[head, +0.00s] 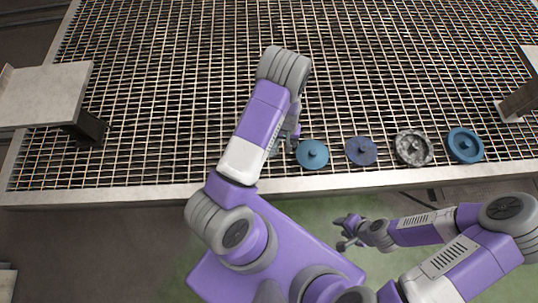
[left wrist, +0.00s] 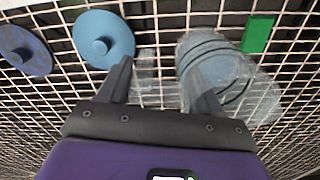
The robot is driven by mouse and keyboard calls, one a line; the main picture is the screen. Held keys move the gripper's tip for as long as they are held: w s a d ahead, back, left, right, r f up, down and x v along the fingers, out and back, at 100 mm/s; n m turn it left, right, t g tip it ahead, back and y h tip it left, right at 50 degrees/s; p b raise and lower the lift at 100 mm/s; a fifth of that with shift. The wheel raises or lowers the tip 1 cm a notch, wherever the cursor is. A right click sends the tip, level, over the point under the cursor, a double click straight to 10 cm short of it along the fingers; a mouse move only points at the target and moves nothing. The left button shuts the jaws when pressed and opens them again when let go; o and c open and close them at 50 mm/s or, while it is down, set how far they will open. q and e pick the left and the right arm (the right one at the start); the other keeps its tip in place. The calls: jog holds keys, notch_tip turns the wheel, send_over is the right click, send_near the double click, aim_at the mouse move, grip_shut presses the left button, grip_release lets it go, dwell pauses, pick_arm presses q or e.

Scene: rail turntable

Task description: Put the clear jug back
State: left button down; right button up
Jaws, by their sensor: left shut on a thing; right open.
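The clear jug (left wrist: 215,68) is see-through with dark rings and stands on the wire grating in the left wrist view. My left gripper (left wrist: 160,80) is at the jug, with a clear part of it, which looks like the handle, between its fingers. In the head view my left arm hides the jug, and only a bit of my left gripper (head: 293,132) shows. My right gripper (head: 347,232) is open and empty, in front of the grating's front edge.
A light blue lidded disc (head: 312,154), a purple one (head: 361,151), a speckled grey one (head: 413,148) and a blue one (head: 464,146) line the front edge. A green patch (left wrist: 258,33) lies beside the jug. Grey plates (head: 45,92) stand at both sides. The back grating is clear.

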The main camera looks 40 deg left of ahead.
pick_arm(q)
jog(key=a+f+b, duration=0.1)
jog(key=f, duration=0.3)
jog(key=w+a+f+n+b, duration=0.1)
jog(key=f+b, duration=0.1)
jog(key=f, duration=0.2)
jog(key=w+a+f+n+b, duration=0.1)
jog(key=f+b, duration=0.1)
jog(key=f, duration=0.3)
jog(key=shift+a, duration=0.15)
pick_arm(e)
notch_tip(320, 180, down, 5)
jog(key=shift+f, duration=0.2)
pick_arm(q)
jog(key=shift+f, duration=0.1)
jog(key=shift+c, duration=0.9)
grip_release()
jog(key=shift+s, duration=0.1)
